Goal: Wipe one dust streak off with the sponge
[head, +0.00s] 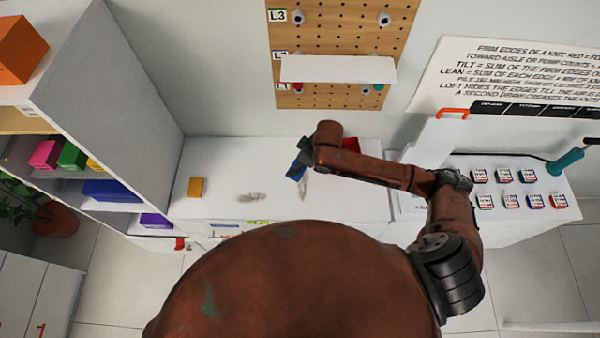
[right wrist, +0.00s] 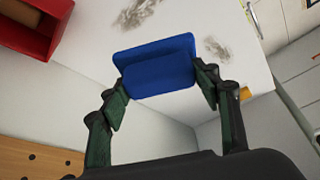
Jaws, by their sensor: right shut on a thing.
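The blue sponge (head: 296,171) is held by my right gripper (head: 304,165) over the white top (head: 350,205). In the right wrist view the sponge (right wrist: 155,68) sits between the two fingers of my right gripper (right wrist: 165,85), which are shut on its sides. Grey dust streaks lie on the white top. One streak (head: 303,188) is just in front of the sponge, and another (head: 257,198) is to its left. In the right wrist view, streaks (right wrist: 135,13) (right wrist: 217,49) show beyond the sponge. I cannot tell whether the sponge touches the surface. My left gripper is not in view.
A yellow block (head: 196,187) stands on the left of the white top. A red open box (head: 351,145) is behind my right gripper. A pegboard (head: 340,40) with a white shelf hangs above. A shelf unit (head: 110,85) stands left; several small labelled items (head: 505,187) lie right.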

